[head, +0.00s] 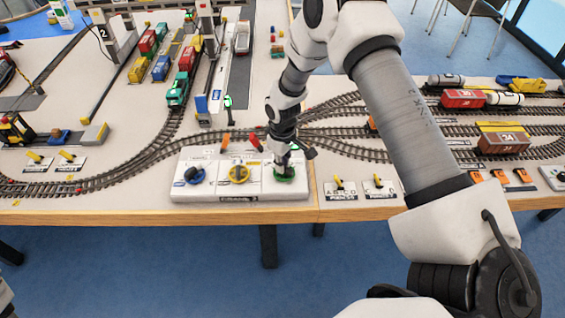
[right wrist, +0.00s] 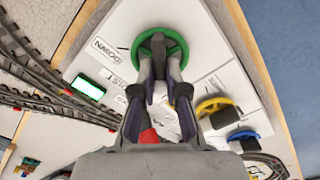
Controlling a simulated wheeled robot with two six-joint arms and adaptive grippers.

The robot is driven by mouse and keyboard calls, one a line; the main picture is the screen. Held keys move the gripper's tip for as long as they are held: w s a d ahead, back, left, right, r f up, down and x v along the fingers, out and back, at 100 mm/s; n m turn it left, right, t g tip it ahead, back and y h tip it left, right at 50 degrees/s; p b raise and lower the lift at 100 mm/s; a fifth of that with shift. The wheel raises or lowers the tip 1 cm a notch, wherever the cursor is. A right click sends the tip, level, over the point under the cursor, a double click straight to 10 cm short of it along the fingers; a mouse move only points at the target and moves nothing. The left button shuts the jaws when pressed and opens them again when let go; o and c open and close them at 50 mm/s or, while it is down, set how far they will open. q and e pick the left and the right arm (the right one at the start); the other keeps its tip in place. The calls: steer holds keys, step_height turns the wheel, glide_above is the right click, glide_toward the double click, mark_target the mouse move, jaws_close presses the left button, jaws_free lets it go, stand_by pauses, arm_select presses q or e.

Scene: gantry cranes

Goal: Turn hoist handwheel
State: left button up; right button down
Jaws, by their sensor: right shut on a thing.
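A white control panel (head: 215,197) sits near the front edge of the table. It carries a blue handwheel (head: 194,176), a yellow handwheel (head: 239,174) and a green handwheel (head: 284,179). The blue one (right wrist: 243,135), the yellow one (right wrist: 219,108) and the green one (right wrist: 181,42) show in the right wrist view too. My right gripper (head: 283,166) reaches down onto the green handwheel. In the right wrist view its fingers (right wrist: 160,64) are closed on the wheel's middle. The fingers hide part of the wheel.
Model railway tracks (head: 130,170) curve behind the panel. Wagons and gantry posts stand farther back.

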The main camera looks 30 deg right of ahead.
steer(key=shift+m, duration=0.3)
steer(key=m+p, duration=0.1)
steer(key=m, duration=0.2)
steer(key=m+p, duration=0.2)
steer(key=m, duration=0.1)
steer(key=shift+d+r, duration=0.15)
steer(key=m+p, duration=0.2)
steer(key=m, duration=0.1)
steer(key=shift+d+m, duration=0.1)
steer(key=shift+m, duration=0.3)
steer(key=shift+m+p, duration=0.95)
steer(key=shift+m, duration=0.55)
steer(key=c, duration=1.2)
jaws_free()
step_height(320, 180, up, 12)
